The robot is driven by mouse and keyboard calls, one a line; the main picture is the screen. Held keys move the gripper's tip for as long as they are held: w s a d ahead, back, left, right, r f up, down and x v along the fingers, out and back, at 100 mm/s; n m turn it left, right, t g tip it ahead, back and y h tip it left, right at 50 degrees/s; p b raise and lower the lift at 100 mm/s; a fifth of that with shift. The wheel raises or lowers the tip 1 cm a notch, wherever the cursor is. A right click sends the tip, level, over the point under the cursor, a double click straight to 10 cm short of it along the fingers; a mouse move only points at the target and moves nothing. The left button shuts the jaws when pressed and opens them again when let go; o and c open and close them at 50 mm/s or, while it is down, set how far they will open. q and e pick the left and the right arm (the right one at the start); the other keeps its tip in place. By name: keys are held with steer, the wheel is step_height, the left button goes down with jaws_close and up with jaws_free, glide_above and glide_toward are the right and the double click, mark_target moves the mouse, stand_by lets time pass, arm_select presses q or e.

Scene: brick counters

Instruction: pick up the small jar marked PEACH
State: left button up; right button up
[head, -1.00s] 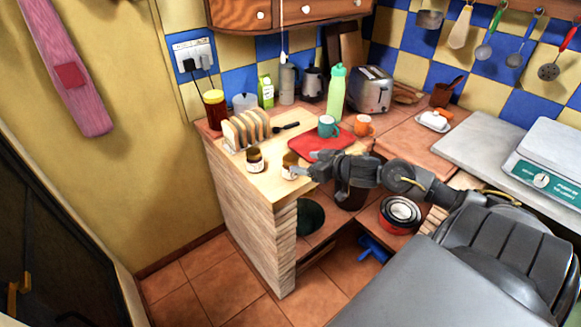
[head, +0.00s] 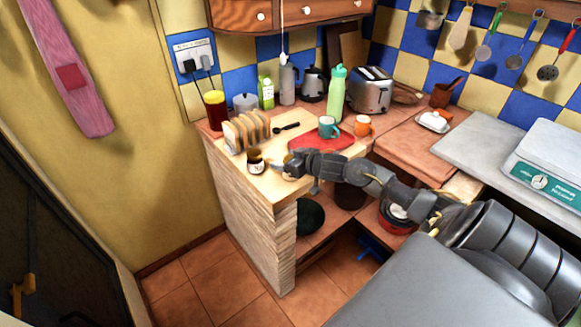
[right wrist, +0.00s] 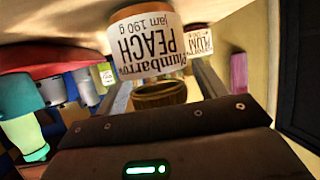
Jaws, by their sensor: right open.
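The PEACH jar (right wrist: 145,45) shows upside down in the right wrist view, with a white label and a dark lid, straight ahead between my open fingers. My right gripper (right wrist: 160,92) is around or just in front of it; contact cannot be told. My left gripper is out of view.
A toast rack (head: 246,131) stands behind the jars. A red board (head: 320,141) with a teal mug (head: 328,126) and an orange mug (head: 362,126) nearby lie right of them. A black spoon (head: 286,127) lies behind. The counter's front edge is close.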

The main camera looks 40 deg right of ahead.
steer(key=shift+c, duration=0.4)
steer(key=c, duration=1.2)
